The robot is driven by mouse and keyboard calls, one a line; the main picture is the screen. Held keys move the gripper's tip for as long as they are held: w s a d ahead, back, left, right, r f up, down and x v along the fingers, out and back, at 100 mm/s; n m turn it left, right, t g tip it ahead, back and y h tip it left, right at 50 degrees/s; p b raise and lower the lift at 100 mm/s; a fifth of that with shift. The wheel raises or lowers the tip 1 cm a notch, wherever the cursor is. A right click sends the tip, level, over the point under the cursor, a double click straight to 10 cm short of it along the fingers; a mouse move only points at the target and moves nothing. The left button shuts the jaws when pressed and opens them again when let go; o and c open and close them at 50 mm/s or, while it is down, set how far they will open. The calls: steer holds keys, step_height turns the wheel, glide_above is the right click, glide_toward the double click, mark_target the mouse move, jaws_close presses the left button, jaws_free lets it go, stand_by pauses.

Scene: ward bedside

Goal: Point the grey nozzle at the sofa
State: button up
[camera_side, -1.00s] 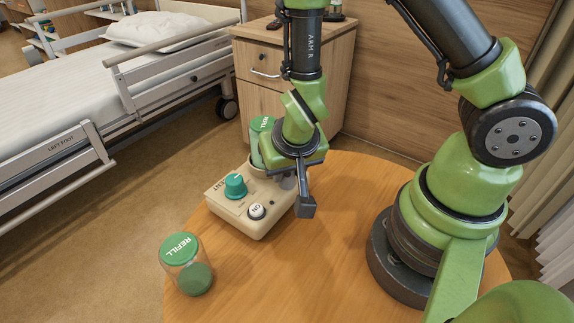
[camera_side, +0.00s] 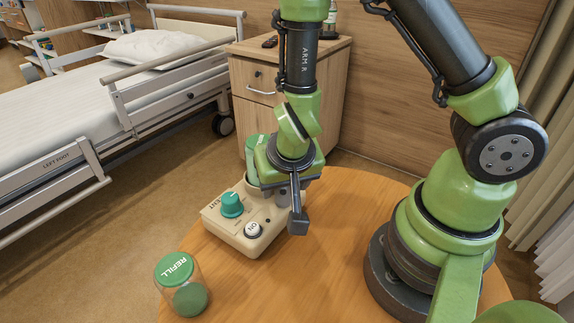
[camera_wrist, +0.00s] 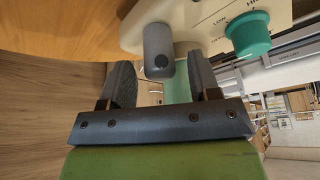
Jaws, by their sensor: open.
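The grey nozzle (camera_wrist: 158,48) sticks out from a cream dispenser (camera_side: 222,238). In the wrist view its dark hole faces the camera, and it lies between my two fingers in the picture. Whether they touch it is unclear. In the side view the nozzle (camera_side: 282,197) shows only as a small grey part behind my gripper (camera_side: 290,210). My gripper (camera_wrist: 160,82) is open, with one finger on each side of the nozzle. The dispenser has a teal knob (camera_side: 232,204) and a white ON button (camera_side: 253,230). I see no sofa in these frames.
A green-lidded REFILL jar (camera_side: 180,283) stands at the wooden table's (camera_side: 245,290) front left. A green canister (camera_side: 252,155) rises behind the dispenser, partly hidden. A bed (camera_side: 90,110) and a bedside cabinet (camera_side: 258,85) stand beyond. Bare tabletop lies in front of my gripper.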

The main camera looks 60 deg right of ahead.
steer(key=v, duration=0.8)
steer(key=shift+r, duration=0.35)
steer(key=shift+s+a, duration=0.1)
steer(key=shift+s, duration=0.05)
steer(key=shift+x, duration=4.55)
steer(key=shift+c, duration=0.4)
steer(key=c, duration=0.8)
steer(key=shift+m, duration=0.8)
steer(key=shift+c, duration=0.2)
